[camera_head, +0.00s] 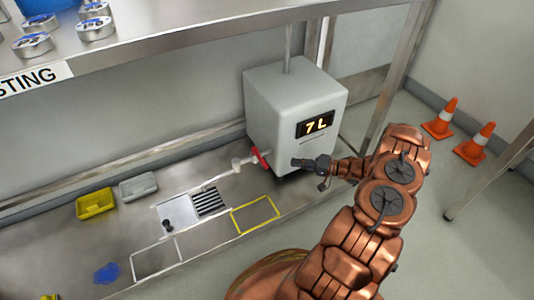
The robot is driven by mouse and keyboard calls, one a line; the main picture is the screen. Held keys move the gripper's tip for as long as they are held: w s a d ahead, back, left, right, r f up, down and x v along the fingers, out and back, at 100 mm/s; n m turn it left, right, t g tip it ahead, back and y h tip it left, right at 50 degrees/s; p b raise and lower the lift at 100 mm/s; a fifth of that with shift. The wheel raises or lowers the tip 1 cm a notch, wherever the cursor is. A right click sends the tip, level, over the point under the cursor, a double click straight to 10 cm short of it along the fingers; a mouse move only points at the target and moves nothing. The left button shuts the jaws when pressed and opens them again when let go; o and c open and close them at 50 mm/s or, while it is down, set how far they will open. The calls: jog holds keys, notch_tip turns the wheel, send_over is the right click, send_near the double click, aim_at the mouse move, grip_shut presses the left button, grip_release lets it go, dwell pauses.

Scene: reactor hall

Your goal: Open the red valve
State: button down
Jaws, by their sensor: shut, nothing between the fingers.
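The red valve (257,157) is a small red handle on a white pipe (242,162) at the lower left side of a grey box (287,105). The box has a lit display (316,124) reading "7 L". My gripper (297,162) is dark, shut and empty. Its tip is just right of the red valve, in front of the box's lower part. A small gap shows between the tip and the valve in this view. My copper-coloured arm comes in from the lower right.
A metal shelf (220,30) with several round tins overhangs the bench. The bench holds a yellow tray (95,204), a grey tray (138,186), a drain grid (210,202), a yellow outlined square (255,215) and a blue patch (108,273). Two orange cones (440,119) stand on the floor at right.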

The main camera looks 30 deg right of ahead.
aim_at(260, 159)
jog(key=b+x, duration=0.3)
jog(key=x, duration=0.7)
jog(key=shift+s+h, duration=0.1)
jog(key=shift+h, duration=0.2)
dwell(0.4)
